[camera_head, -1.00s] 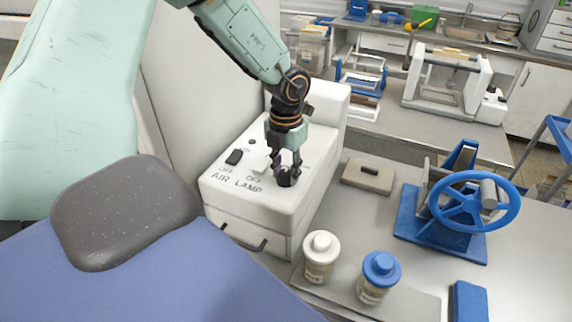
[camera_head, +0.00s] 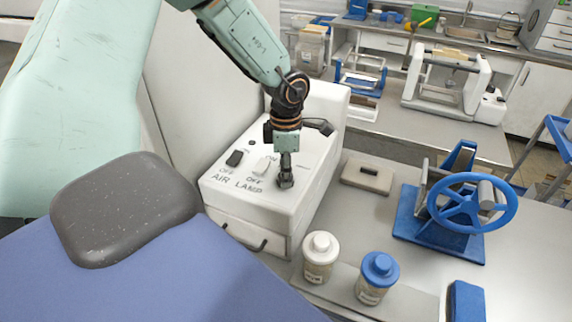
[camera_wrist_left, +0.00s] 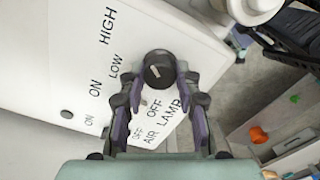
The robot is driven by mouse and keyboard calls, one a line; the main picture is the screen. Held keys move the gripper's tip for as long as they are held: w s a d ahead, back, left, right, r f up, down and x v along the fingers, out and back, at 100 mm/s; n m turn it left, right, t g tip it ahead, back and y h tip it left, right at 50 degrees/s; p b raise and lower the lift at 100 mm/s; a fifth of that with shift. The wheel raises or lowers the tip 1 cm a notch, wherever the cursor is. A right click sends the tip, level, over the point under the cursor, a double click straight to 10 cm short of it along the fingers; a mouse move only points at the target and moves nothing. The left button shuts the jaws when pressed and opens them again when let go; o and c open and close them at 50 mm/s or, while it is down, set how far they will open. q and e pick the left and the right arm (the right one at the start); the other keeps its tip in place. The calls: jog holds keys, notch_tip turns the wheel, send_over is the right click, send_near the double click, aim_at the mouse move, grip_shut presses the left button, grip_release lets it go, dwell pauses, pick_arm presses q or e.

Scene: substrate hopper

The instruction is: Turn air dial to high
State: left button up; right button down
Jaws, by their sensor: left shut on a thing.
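A white control box (camera_head: 245,212) has a sloped top panel printed with AIR and LAMP. In the left wrist view, a round black dial (camera_wrist_left: 159,69) with a pale pointer mark sits on the panel, with HIGH, LOW and OFF lettering around it. My left gripper (camera_head: 286,178) points down at the panel's right side and is shut on the dial. Its two fingers flank the dial in the left wrist view (camera_wrist_left: 159,82). In the head view the fingers hide most of the dial. I cannot tell exactly which label the pointer faces. My right gripper is not in view.
A white-capped jar (camera_head: 320,258) and a blue-capped jar (camera_head: 377,277) stand in front right. A blue handwheel device (camera_head: 470,205) stands further right.

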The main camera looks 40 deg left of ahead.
pick_arm(q)
jog(key=shift+m, duration=2.3)
jog(key=o, duration=1.2)
jog(key=shift+a, duration=0.1)
jog(key=shift+c, duration=0.2)
jog(key=shift+r, duration=0.1)
jog(key=shift+w+r, duration=0.1)
jog(key=shift+r, duration=0.15)
notch_tip(320, 180, up, 11)
jog(key=shift+r, duration=0.2)
